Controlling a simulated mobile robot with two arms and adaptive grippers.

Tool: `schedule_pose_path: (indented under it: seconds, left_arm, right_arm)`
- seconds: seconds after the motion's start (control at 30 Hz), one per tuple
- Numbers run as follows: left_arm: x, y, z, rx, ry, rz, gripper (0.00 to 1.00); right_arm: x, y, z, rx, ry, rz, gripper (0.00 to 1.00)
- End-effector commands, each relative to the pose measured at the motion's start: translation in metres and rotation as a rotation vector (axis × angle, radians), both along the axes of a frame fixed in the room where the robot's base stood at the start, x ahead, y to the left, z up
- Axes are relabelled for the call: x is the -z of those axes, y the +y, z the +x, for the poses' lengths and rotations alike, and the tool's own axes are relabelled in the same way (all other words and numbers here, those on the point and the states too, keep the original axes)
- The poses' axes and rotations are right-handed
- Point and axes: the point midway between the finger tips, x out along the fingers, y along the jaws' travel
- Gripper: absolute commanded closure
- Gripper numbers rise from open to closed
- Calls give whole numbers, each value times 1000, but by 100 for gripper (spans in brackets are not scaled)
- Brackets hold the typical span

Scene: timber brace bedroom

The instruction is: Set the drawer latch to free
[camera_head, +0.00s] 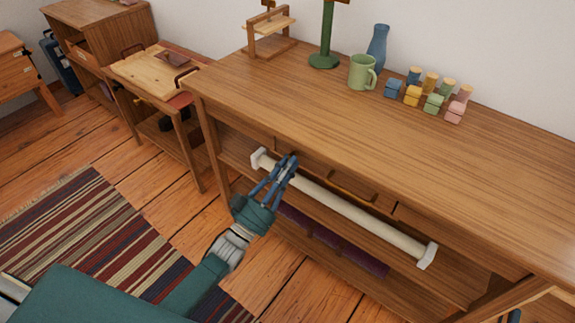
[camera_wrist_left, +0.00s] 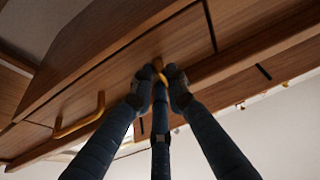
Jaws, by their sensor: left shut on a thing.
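My left gripper (camera_head: 291,160) reaches in under the front edge of the wooden desk (camera_head: 330,120), at the drawer fronts. In the left wrist view its dark blue fingers (camera_wrist_left: 159,78) are shut on a small yellow piece (camera_wrist_left: 158,65) against the wood, which looks like the latch. The fingers hide most of this piece, so its setting cannot be read. A yellow drawer handle (camera_wrist_left: 80,125) is to the left in the wrist view; a yellow handle (camera_head: 350,192) also shows right of the gripper in the head view. A dark blue bit (camera_head: 515,315) at the bottom edge may be my right gripper.
A long cream bar (camera_head: 360,212) runs along the desk front, just by my left gripper. A purple roll (camera_head: 330,238) lies on the shelf below. A green mug (camera_head: 362,72), blue vase (camera_head: 377,46) and several small coloured blocks stand on the desktop. Its front part is clear.

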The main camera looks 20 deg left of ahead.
Motion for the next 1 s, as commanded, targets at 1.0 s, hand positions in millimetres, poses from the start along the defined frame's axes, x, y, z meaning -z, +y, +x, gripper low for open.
schedule_pose_path:
  seconds: [1.0]
  left_arm:
    - [18, 13, -35, 0, 7, 1, 67]
  right_arm:
    - [0, 0, 1, 1, -2, 1, 60]
